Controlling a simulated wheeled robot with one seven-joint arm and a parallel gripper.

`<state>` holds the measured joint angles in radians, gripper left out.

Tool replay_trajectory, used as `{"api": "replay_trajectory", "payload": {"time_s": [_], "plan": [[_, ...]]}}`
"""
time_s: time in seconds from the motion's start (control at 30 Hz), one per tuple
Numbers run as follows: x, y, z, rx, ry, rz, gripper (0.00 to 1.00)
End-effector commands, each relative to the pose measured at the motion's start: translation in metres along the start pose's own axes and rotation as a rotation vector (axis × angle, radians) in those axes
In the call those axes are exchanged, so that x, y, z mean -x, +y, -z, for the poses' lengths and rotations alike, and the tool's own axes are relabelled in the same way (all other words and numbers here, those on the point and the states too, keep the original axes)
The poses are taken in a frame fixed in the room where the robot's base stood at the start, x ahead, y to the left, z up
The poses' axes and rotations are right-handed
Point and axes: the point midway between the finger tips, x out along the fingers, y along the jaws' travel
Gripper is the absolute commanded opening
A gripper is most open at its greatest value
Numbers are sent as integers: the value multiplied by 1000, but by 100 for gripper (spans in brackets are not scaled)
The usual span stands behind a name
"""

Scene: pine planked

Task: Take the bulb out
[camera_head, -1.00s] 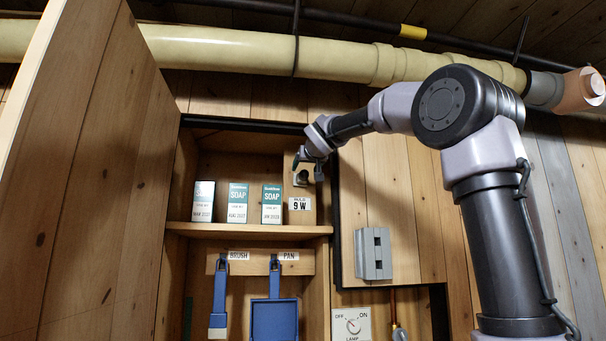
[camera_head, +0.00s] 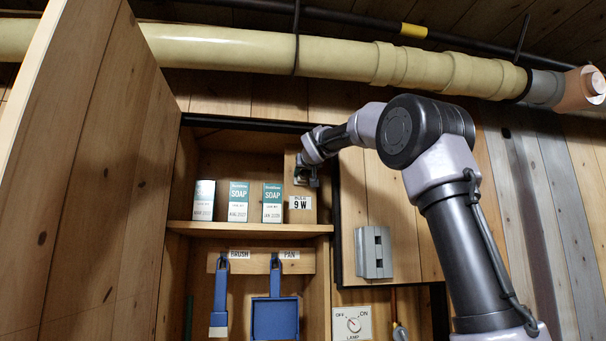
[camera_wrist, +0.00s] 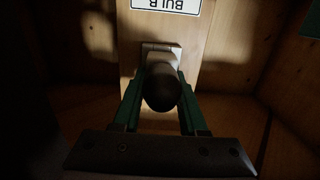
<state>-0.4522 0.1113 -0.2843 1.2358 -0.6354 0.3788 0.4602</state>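The bulb (camera_wrist: 161,88) shows in the wrist view as a dark rounded shape in front of a pale holder (camera_wrist: 161,50) on a wooden panel. My gripper (camera_wrist: 161,80) has its two green fingers on either side of the bulb, very near its edges. I cannot tell whether they touch it. In the head view my gripper (camera_head: 304,176) is inside the cabinet at the upper right, in front of the panel, and hides most of the holder.
Several soap boxes (camera_head: 239,202) stand on the shelf (camera_head: 245,228) to the left. A blue brush (camera_head: 220,290) and pan (camera_head: 275,318) hang below. The open door (camera_head: 85,180) is at left. A grey box (camera_head: 373,253) and the lamp switch (camera_head: 352,324) are on the right.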

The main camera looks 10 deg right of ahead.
Motion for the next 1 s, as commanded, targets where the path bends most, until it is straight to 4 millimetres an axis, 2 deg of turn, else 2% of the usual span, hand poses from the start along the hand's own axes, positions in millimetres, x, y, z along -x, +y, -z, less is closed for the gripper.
{"api": "replay_trajectory", "payload": {"time_s": [0.03,0.07,0.13,0.17,1.0], "plan": [[0,0,0,0,0,0,0],[0,0,0,0,0,0,30],[0,0,0,0,0,0,3],[0,0,0,0,0,0,0],[24,0,-1,-1,-1,0,0]]}}
